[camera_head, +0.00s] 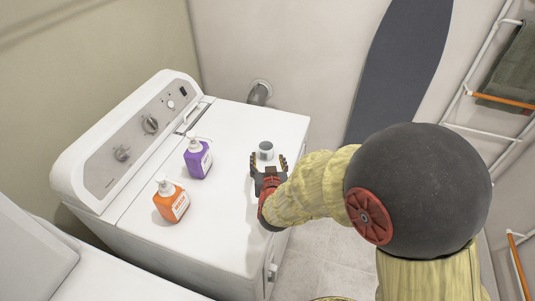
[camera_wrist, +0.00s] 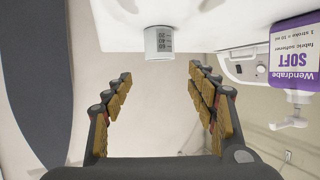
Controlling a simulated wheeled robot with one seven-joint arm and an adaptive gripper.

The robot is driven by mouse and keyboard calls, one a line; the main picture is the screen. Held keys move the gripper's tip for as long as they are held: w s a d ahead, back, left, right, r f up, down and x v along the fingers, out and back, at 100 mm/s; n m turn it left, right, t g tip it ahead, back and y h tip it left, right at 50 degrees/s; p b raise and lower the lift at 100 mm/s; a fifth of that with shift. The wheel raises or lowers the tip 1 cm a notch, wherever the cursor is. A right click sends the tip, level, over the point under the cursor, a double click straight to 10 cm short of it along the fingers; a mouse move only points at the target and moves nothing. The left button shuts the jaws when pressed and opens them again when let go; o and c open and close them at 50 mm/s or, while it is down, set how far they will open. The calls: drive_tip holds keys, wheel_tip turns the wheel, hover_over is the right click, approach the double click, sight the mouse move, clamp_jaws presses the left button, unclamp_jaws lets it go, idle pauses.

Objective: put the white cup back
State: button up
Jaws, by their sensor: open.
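The small white cup (camera_head: 266,150) stands on the white washing machine's top (camera_head: 235,125), near its right edge. My gripper (camera_head: 268,163) is open, with its fingers pointing at the cup. In the wrist view the cup (camera_wrist: 158,42) appears upside down, with dark measuring marks on its side. It lies just beyond and between the spread fingertips (camera_wrist: 160,72). The fingers do not appear to touch it. The cup's lower part is partly hidden by the gripper in the head view.
A purple softener bottle (camera_head: 198,158) and an orange pump bottle (camera_head: 171,201) stand left of my gripper on the machine. A control panel (camera_head: 140,135) rises at the machine's left. A grey pipe (camera_head: 259,92) stands behind it. The top between bottles and cup is clear.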

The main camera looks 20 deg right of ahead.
drive_tip(key=s+a+r+n+g+y, duration=0.2)
drive_tip(key=s+a+r+g+y, duration=0.15)
drive_tip(key=s+r, duration=0.5)
drive_tip(key=s+d+r+g, duration=0.2)
drive_tip(key=s+d, duration=0.1)
drive_tip(key=s, duration=0.7)
drive_tip(key=s+d+r+g, duration=0.2)
drive_tip(key=s+r, duration=0.1)
drive_tip(key=s, duration=0.7)
drive_tip(key=shift+s+d+r+h, duration=0.15)
drive_tip(key=shift+d+r+h, duration=0.2)
drive_tip(key=shift+d+h, duration=0.1)
drive_tip(key=shift+g, duration=0.25)
drive_tip(key=shift+c, duration=0.3)
